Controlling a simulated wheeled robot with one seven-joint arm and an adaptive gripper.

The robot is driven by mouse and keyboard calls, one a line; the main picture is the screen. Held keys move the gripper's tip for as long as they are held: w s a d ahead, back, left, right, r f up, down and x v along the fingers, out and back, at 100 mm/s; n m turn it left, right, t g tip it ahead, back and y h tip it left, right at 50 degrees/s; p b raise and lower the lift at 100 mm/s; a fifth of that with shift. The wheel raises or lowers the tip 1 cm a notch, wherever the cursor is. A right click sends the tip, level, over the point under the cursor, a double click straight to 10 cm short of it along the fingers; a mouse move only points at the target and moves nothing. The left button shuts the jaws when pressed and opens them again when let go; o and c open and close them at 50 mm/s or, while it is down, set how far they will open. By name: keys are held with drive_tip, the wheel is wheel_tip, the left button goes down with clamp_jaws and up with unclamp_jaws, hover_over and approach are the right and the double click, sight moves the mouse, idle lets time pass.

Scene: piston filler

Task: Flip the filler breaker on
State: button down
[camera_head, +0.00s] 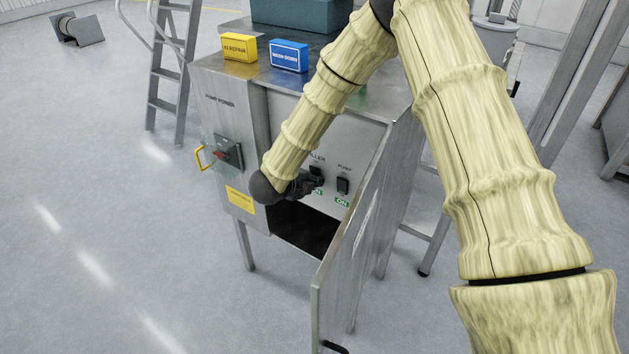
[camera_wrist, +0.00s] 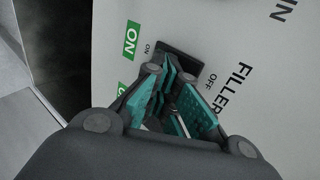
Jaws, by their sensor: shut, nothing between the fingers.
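The filler breaker is a black switch (camera_head: 316,171) on the grey panel inside the open cabinet, below a partly hidden FILLER label. In the wrist view its black plate (camera_wrist: 178,58) shows beyond my fingers, between a small ON mark and an OFF mark. My gripper (camera_head: 310,182) is shut and empty, its fingertips (camera_wrist: 180,88) right at the breaker. The fingers hide most of the breaker, so I cannot tell its lever position or whether they touch it. A green ON label (camera_wrist: 132,40) is beside it.
The pump breaker (camera_head: 343,186) is just right of the filler breaker. The open cabinet door (camera_head: 352,235) stands to the right of my forearm. A red-handled switch (camera_head: 228,153) with a yellow guard is on the cabinet's left face. A dark opening (camera_head: 305,232) lies below the panel.

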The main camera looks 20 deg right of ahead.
drive_tip(key=shift+r, duration=0.25)
drive_tip(key=s+a+r+b, duration=0.1)
drive_tip(key=s+a+r, duration=0.2)
drive_tip(key=s+a, duration=0.4)
drive_tip(key=a, duration=0.4)
drive_tip(key=shift+s+r, duration=0.15)
drive_tip(key=shift+s, duration=0.2)
drive_tip(key=shift+d, duration=0.1)
